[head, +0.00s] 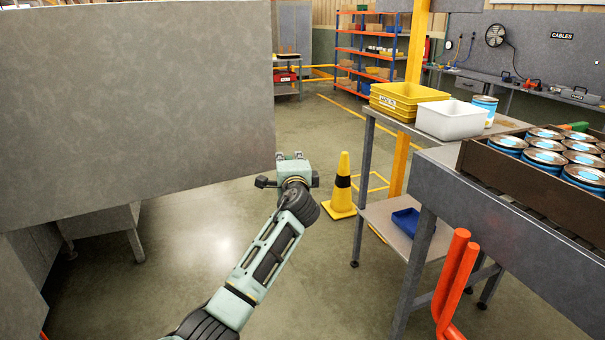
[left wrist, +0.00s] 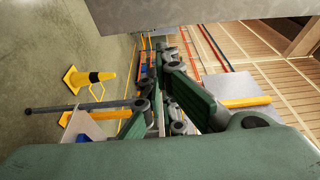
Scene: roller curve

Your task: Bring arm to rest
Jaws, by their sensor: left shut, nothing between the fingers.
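My left arm reaches up from the bottom of the head view, over open floor. My left gripper (head: 290,157) is at its far end, in front of the large grey panel's lower right edge and left of the yellow cone. It is shut and holds nothing. In the left wrist view the dark green fingers of the gripper (left wrist: 165,75) are close together, with no object between them. My right gripper is in neither view.
A grey panel (head: 135,100) fills the upper left. A yellow cone (head: 342,185) stands on the floor. At right are a table with yellow bins (head: 410,95) and a white bin (head: 452,119), a brown tray of cans (head: 510,185) and orange tubes (head: 455,280).

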